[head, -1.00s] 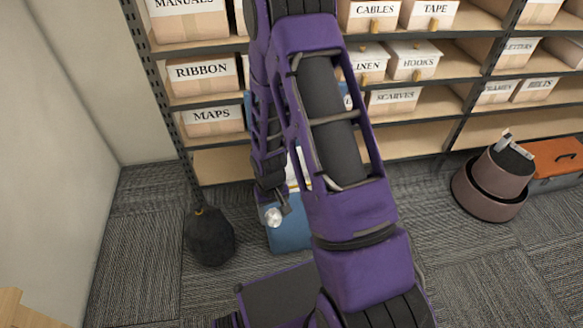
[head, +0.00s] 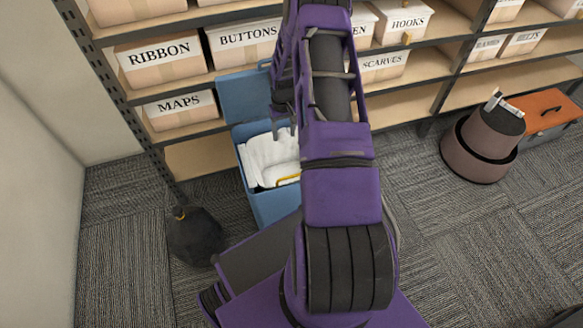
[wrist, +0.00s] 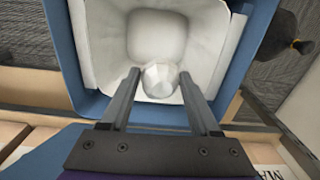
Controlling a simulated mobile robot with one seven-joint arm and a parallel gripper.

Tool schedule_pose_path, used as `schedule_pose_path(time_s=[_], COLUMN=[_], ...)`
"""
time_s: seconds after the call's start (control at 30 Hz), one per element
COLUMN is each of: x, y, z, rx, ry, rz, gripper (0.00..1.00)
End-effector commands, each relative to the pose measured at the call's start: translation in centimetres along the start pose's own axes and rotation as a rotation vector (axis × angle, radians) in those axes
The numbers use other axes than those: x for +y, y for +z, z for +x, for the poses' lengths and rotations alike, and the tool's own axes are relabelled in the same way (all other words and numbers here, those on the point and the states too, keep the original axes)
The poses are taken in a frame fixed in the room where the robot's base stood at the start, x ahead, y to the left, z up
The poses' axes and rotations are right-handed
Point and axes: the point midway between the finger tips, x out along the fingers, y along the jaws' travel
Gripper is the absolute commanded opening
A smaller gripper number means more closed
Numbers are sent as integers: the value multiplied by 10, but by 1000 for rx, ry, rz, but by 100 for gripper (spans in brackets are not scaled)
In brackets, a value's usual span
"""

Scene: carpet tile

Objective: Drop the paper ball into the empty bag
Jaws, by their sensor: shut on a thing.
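The white bag (head: 268,158) lines a blue bin (head: 275,205) whose lid (head: 243,97) stands open against the shelf. In the wrist view the bag (wrist: 110,30) gapes open and no contents show in it. My gripper (wrist: 157,75) is above the bag's opening, shut on the crumpled pale paper ball (wrist: 160,79) at its fingertips. In the head view my gripper (head: 283,132) hangs over the bin's back part.
A dark tied sack (head: 194,238) stands on the carpet left of the bin. Shelving (head: 200,172) with labelled boxes rises close behind. A brown round bin (head: 480,148) and an orange-topped toolbox (head: 545,112) stand at the right.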

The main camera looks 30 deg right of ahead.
Motion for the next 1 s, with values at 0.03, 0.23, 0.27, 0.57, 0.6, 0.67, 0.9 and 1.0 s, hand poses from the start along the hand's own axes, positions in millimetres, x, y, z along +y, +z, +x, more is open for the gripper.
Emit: schedule_pose_path(time_s=[0.03, 0.23, 0.27, 0.57, 0.6, 0.67, 0.9, 1.0], x=[10, 27, 28, 28, 28, 28, 28, 28], y=[-3, -8, -8, -8, -8, -8, -8, -8], z=[4, 8, 8, 32, 37, 45, 66, 67], rx=[0, -1, -1, 0, 0, 0, 0, 0], ry=[0, 1, 1, 1, 0, 0, 1, 1], rz=[11, 27, 28, 28, 28, 28, 28, 28], gripper=[12, 12, 12, 12, 12, 12, 12, 12])
